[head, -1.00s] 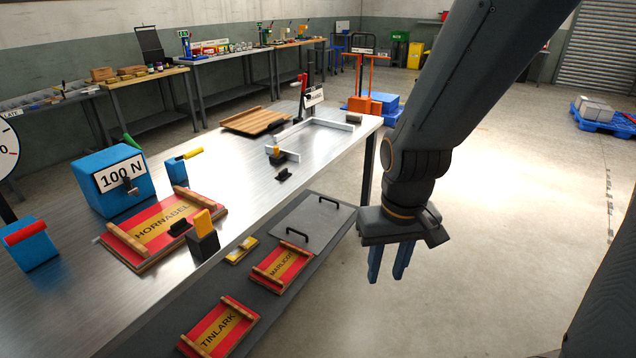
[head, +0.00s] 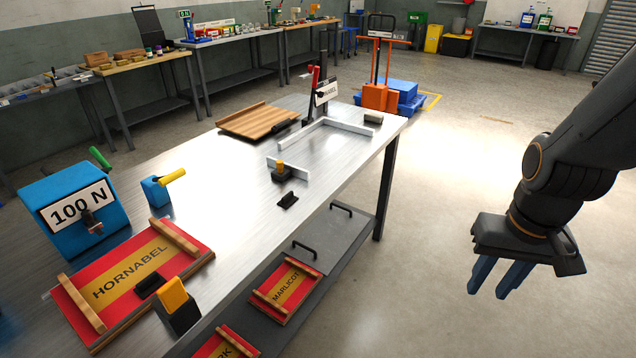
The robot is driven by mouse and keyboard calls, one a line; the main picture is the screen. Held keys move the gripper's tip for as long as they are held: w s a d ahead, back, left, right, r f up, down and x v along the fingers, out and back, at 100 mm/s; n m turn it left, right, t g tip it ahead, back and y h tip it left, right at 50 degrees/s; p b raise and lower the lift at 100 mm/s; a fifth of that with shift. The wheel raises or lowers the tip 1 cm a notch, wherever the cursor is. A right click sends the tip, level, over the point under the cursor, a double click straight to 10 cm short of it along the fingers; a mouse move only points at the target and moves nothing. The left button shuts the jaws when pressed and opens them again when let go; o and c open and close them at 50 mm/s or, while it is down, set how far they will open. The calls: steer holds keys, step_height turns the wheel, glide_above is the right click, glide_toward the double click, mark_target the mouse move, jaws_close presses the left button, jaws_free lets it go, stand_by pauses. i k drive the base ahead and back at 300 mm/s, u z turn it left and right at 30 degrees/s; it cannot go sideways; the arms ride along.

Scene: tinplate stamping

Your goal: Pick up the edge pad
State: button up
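No thing in view is labelled as the edge pad, and I cannot tell for certain which one it is. Small candidates on the metal table (head: 232,190) are a dark grey-green block (head: 373,117) at the far right corner, a black piece with a raised ridge (head: 288,200) near the front edge, and a black piece (head: 149,285) on the HORNABEL board (head: 132,268). My gripper (head: 489,291) hangs over the floor right of the table, apart from all of these. Its two blue fingers point down with a gap between them, empty.
A dark block with an orange top (head: 177,305) stands at the near edge. A white angled fence (head: 325,128), a wooden board (head: 257,119) and a blue 100 N box (head: 75,205) are on the table. A lower shelf holds a MARLICOT board (head: 287,289). The right floor is clear.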

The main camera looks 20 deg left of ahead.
mark_target(288, 200)
steer(key=i, duration=0.65)
steer(key=u, duration=1)
steer(key=i, duration=0.7)
steer(key=u, duration=0.75)
